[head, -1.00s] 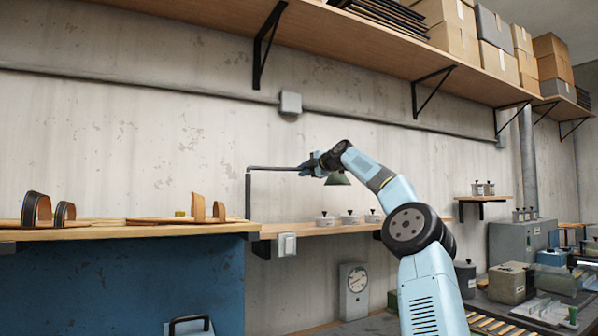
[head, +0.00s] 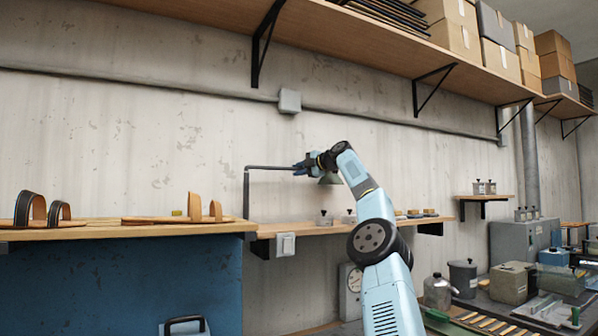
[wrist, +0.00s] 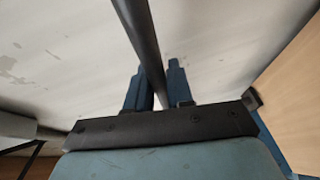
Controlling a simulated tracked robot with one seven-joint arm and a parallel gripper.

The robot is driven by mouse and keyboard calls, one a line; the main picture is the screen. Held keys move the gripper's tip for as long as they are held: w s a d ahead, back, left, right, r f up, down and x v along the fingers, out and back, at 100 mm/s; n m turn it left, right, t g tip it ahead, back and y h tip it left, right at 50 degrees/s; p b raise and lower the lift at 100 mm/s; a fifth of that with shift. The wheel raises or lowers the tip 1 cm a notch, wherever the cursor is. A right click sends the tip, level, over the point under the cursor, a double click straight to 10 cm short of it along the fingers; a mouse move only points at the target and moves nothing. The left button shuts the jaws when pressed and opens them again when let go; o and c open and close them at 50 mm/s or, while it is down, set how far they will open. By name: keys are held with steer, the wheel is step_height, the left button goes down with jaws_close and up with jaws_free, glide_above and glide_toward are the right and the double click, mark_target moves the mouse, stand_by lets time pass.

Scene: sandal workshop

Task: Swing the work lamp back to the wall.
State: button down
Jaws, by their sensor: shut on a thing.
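The work lamp has a dark upright post at the left end of the small wall shelf, a dark horizontal arm (head: 268,168) reaching right from its top, and a green shade (head: 329,178) partly hidden by my gripper. My gripper (head: 299,168) is shut on the lamp arm near the shade. In the wrist view the lamp arm (wrist: 141,45) runs between the two blue fingers of my gripper (wrist: 156,82). The shade does not clearly show there.
The small wall shelf (head: 290,231) below the lamp carries several lidded jars. Sandals stand on the wooden bench top (head: 100,231) at left. A long shelf (head: 345,38) with boxes hangs above.

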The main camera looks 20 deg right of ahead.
steer(key=shift+w+a+f, duration=0.15)
steer(key=shift+a+f, duration=0.1)
steer(key=shift+a, duration=0.05)
steer(key=c, duration=1.4)
jaws_free()
steer(key=shift+o, duration=0.7)
steer(key=shift+w, duration=0.2)
steer(key=shift+o, duration=0.8)
steer(key=shift+s+d+r, duration=0.1)
steer(key=shift+s+d, duration=0.1)
steer(key=shift+d, duration=0.05)
steer(key=v, duration=1.3)
steer(key=shift+s, duration=0.25)
